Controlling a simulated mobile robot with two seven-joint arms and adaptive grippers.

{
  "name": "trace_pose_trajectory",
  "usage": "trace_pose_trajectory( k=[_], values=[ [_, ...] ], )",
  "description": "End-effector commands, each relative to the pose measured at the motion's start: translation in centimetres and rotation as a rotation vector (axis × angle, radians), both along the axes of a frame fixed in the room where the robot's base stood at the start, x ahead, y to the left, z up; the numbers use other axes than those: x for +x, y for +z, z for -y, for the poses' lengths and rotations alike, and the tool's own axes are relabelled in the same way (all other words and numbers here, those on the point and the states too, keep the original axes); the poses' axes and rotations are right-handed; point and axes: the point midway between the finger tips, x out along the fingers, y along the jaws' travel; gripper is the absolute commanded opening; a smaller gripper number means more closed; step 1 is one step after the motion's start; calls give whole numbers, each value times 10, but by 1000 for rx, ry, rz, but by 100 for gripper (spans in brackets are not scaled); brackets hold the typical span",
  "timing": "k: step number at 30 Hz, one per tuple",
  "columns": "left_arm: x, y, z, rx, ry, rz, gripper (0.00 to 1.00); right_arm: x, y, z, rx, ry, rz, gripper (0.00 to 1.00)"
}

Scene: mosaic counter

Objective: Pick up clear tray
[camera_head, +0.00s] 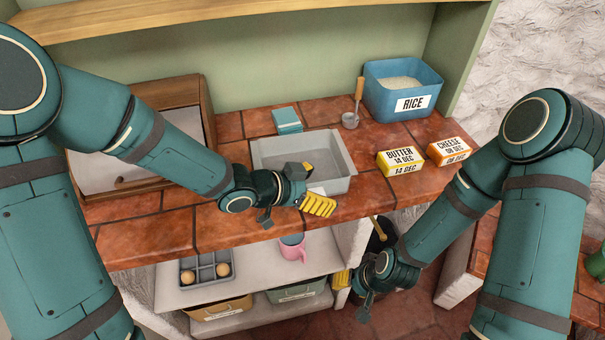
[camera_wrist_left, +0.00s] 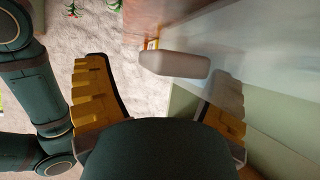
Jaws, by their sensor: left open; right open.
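A grey, see-through-looking tray (camera_head: 345,184), likely the clear tray, lies on the tiled counter in the head view. My left gripper (camera_head: 312,188) is open at its front wall, one finger over the tray and the yellow-padded one in front. In the left wrist view the open fingers (camera_wrist_left: 160,100) stand wide apart. A pale rounded bar (camera_wrist_left: 175,65), perhaps the tray's rim, shows between them, and the right finger looks veiled by a translucent surface. Contact cannot be told. My right gripper (camera_head: 354,294) is open and empty, low in front of the shelves.
A blue rice bin (camera_head: 376,98), a scoop (camera_head: 350,120), a butter box (camera_head: 400,162), a cheese box (camera_head: 448,152) and a teal box (camera_head: 287,120) stand around the tray. A wooden cabinet (camera_head: 200,95) is left.

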Motion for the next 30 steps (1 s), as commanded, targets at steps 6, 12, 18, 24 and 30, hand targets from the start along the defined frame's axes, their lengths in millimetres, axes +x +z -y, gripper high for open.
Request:
trace_pose_trajectory(
  k=[6,12,18,24,30],
  values=[
    [2,-1,3,0,1,0,82,1,-1,0,0,-1,2,47],
    [2,-1,3,0,1,0,40,1,-1,0,0,-1,2,47],
    [2,-1,3,0,1,0,0,1,-1,0,0,-1,2,47],
    [2,-1,3,0,1,0,0,1,-1,0,0,-1,2,47],
    [2,4,3,-1,1,1,0,0,2,0,0,0,1,47]
  ],
)
